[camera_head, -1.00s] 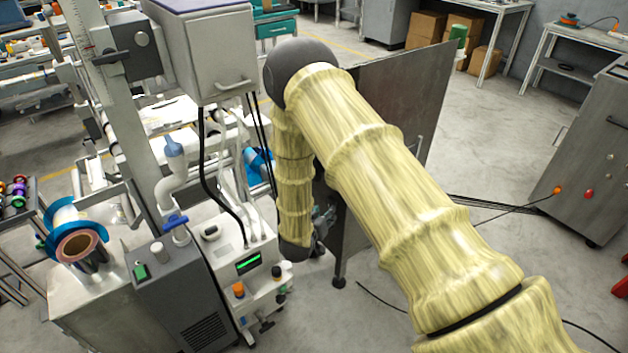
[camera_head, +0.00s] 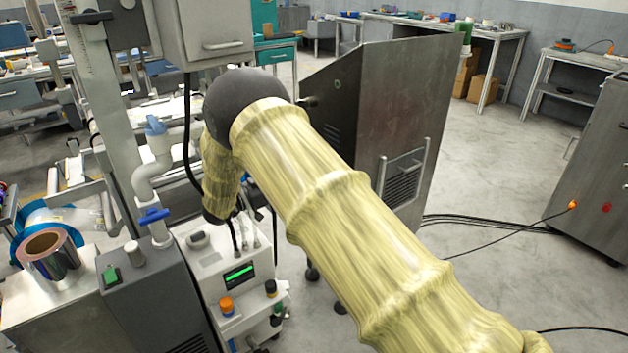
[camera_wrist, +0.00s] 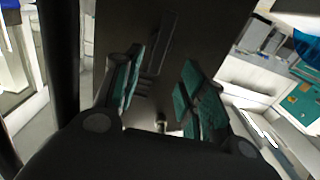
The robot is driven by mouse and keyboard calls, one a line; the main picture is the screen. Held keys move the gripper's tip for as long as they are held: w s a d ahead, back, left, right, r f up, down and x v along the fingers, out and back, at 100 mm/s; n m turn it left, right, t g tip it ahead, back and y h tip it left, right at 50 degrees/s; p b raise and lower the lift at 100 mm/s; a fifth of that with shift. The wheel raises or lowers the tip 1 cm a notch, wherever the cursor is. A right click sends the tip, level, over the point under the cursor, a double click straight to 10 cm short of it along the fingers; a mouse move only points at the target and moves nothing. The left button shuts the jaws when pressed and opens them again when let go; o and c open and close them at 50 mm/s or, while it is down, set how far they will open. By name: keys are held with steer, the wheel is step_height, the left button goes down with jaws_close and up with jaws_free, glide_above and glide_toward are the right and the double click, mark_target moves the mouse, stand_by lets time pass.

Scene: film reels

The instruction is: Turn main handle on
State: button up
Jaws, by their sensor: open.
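My gripper (camera_wrist: 165,85) is open, its teal-padded fingers apart with nothing between them. It faces a dark metal panel with a long slot-like or bar-shaped feature (camera_wrist: 168,45). A small pale knob-like thing (camera_wrist: 160,126) shows low between the fingers, partly hidden by the gripper body. In the head view my arm hides the gripper. A dark metal cabinet (camera_head: 400,95) stands behind the arm, with a small knob (camera_head: 308,102) on its left side. A blue valve handle (camera_head: 152,215) sits on a white pipe at left. I cannot tell which is the main handle.
A white control unit (camera_head: 215,265) with a green display and orange knob stands below the arm. A grey box with a green switch (camera_head: 110,274) is left of it. Cables (camera_head: 490,220) cross the floor. Open floor lies right of the cabinet.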

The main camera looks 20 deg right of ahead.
steer(key=b+x, duration=0.1)
steer(key=x, duration=0.9)
steer(key=shift+d, duration=0.2)
steer(key=shift+w+r, duration=0.1)
steer(key=c, duration=0.7)
